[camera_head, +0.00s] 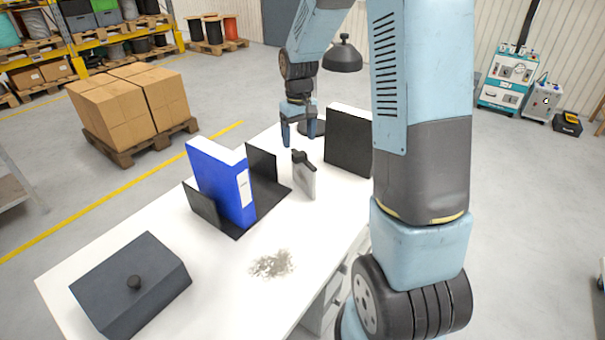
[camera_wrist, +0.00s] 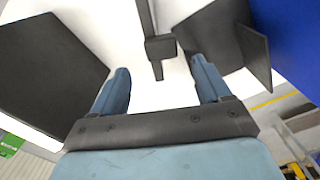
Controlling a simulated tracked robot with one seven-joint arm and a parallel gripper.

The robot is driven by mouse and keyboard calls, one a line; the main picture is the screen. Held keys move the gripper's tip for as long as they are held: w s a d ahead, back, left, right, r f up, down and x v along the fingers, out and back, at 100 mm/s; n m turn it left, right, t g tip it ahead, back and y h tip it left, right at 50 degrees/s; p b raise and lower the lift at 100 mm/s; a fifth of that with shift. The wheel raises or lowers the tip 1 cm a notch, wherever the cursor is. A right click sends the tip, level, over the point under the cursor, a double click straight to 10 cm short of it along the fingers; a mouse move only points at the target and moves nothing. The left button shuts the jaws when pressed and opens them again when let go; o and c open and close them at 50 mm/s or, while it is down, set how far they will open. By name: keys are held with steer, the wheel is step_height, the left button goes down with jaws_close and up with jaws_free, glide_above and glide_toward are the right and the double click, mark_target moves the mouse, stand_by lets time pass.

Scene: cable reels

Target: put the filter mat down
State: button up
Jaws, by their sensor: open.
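My gripper (camera_head: 302,133) is open above the far part of the white table, and its two blue fingers show in the wrist view (camera_wrist: 160,85). Nothing is between the fingertips in the head view. A grey upright piece with a black top (camera_head: 304,176) stands on the table, nearer the head camera than my gripper. A dark narrow piece (camera_wrist: 160,47) shows ahead of the fingers in the wrist view, apart from them. A patch of grey, ragged material (camera_head: 272,264) lies flat on the table near the front. I cannot tell which thing is the filter mat.
A blue binder (camera_head: 222,185) stands in a black holder (camera_head: 262,165) on the white table (camera_head: 215,285). A dark box with a knob (camera_head: 130,285) is at front left. The front middle is mostly clear.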

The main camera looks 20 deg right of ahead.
mark_target(299, 153)
steer(key=shift+s+f, duration=0.2)
steer(key=shift+f, duration=1.5)
steer(key=shift+s+f, duration=0.2)
steer(key=shift+f, duration=1.5)
steer(key=shift+c, duration=0.3)
jaws_close()
steer(key=shift+r, duration=0.2)
